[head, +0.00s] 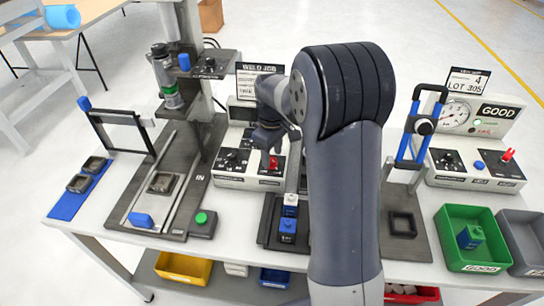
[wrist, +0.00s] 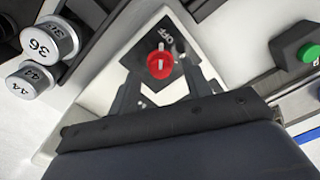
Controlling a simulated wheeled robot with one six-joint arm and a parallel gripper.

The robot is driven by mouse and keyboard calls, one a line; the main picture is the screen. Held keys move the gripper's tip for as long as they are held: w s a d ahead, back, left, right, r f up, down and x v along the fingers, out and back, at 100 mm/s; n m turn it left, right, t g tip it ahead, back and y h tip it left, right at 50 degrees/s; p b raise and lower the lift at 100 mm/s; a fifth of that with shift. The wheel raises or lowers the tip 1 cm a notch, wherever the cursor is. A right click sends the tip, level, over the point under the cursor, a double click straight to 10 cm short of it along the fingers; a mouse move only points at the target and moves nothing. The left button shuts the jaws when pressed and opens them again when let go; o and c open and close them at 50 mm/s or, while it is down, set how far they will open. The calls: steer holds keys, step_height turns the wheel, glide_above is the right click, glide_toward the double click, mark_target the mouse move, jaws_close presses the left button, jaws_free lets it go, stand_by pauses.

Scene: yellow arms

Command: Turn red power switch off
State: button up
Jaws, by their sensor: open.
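The red power switch (wrist: 159,65) is a round red knob with a pale bar across it. It sits on a dark plate with the word OFF (wrist: 166,40) printed beside it. In the head view the red switch (head: 273,162) shows on the front of the white weld control box (head: 232,182), partly covered by my gripper. My gripper (head: 268,147) points down just over the switch. In the wrist view my gripper (wrist: 161,84) is open, with one dark finger on each side of the knob. I cannot tell whether the fingers touch it.
Numbered silver dials (wrist: 47,38) stand left of the switch. A green button (head: 202,217) is on the press base. A fixture with blue and white blocks (head: 288,228) lies in front of the box. Another box (head: 475,170) with a red lever stands right.

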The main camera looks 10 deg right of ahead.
mark_target(272, 160)
step_height(272, 160, up, 9)
stand_by(0.3)
step_height(272, 160, down, 11)
steer(key=shift+r, duration=0.15)
stand_by(0.5)
steer(key=shift+m, duration=0.3)
